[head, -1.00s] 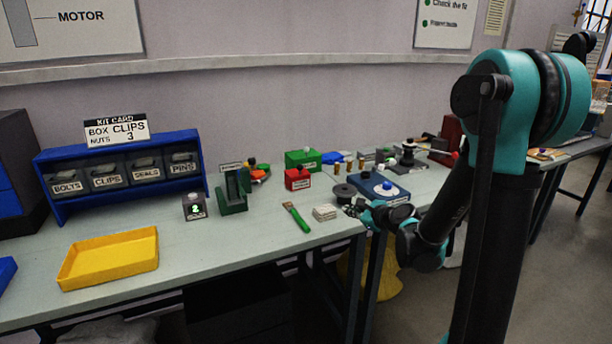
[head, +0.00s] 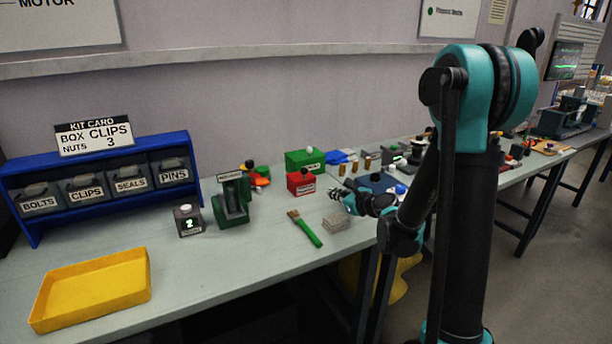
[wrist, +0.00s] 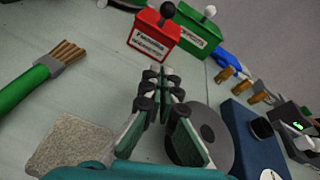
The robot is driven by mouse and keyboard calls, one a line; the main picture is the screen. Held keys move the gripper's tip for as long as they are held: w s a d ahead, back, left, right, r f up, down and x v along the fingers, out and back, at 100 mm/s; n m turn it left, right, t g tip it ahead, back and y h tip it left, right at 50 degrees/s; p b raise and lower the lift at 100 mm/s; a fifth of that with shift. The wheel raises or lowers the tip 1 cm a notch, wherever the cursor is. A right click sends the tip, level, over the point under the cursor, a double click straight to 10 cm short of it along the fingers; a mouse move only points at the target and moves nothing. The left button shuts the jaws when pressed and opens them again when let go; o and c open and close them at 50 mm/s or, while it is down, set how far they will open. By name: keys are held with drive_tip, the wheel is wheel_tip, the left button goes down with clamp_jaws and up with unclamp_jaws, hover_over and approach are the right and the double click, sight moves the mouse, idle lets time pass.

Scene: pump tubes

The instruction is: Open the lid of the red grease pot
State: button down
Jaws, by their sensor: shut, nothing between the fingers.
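The red grease pot (head: 301,183) is a small red box with a white label and a black knob on top. It stands on the bench, and in the wrist view (wrist: 155,38) it is just beyond my fingertips. Its lid, with the black knob (wrist: 167,9), appears shut. My gripper (head: 334,191) is just right of the pot in the head view. In the wrist view my gripper (wrist: 158,76) has its fingers together, empty, and points towards the pot's labelled front. It looks apart from the pot; the exact gap is hard to tell.
A green box (head: 305,160) with a white knob stands right behind the pot. A grey disc (wrist: 222,135) and a blue block (wrist: 247,130) lie to the right. A green-handled brush (head: 306,230) and a grey square pad (head: 338,222) lie in front. A green stand (head: 232,203) is left.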

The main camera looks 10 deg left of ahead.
approach(308, 179)
drive_tip(key=w+f, duration=0.1)
drive_tip(key=w+a+f, duration=0.1)
drive_tip(key=w+f, duration=0.1)
drive_tip(key=w+a+f, duration=0.1)
drive_tip(key=shift+w+a+f, duration=0.2)
drive_tip(key=shift+a+f, duration=0.05)
drive_tip(key=shift+f, duration=0.05)
drive_tip(key=r, duration=0.1)
drive_tip(key=a+r, duration=0.1)
drive_tip(key=shift+w+a+r, duration=0.2)
drive_tip(key=shift+r, duration=0.15)
drive_tip(key=shift+w+a+r, duration=0.1)
drive_tip(key=shift+a+r, duration=0.1)
drive_tip(key=shift+r, duration=0.2)
drive_tip(key=shift+r, duration=0.1)
drive_tip(key=shift+r+g, duration=0.25)
drive_tip(key=shift+g, duration=0.05)
